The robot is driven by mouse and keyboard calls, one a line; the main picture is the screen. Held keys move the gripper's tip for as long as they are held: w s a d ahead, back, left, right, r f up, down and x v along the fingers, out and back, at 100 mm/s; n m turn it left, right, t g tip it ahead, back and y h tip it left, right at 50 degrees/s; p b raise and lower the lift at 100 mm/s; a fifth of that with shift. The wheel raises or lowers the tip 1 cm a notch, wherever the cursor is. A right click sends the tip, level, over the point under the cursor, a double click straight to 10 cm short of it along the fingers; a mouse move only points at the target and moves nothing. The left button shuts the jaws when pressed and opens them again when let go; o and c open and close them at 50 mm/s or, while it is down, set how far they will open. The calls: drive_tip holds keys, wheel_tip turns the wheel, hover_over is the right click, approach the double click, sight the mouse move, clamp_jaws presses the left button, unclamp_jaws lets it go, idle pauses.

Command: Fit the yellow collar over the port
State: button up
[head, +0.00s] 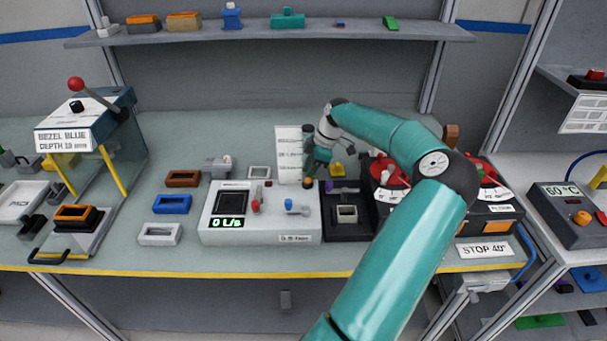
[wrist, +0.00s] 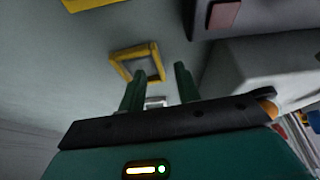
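In the wrist view a yellow square frame, the collar (wrist: 130,51), lies on the grey surface beyond my fingertips, its near part hidden by a finger. A yellow piece (head: 337,170), perhaps this collar, shows in the head view just right of my gripper (head: 315,167). In the wrist view my gripper (wrist: 160,70) has its two green fingers apart, with nothing held between them. The left finger overlaps the collar in the picture; I cannot tell whether they touch. A pale square fitting (head: 346,213) on a black box may be the port; no label confirms it.
A white meter box reading 0 L/s (head: 228,240) stands left of the black box. Red dials (head: 388,172) stand to the right, partly behind my arm. A white card (head: 288,150) stands beside my gripper. Brown (head: 182,178) and blue (head: 172,204) frames lie farther left.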

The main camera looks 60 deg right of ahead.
drive_tip(key=shift+x, duration=0.75)
clamp_jaws()
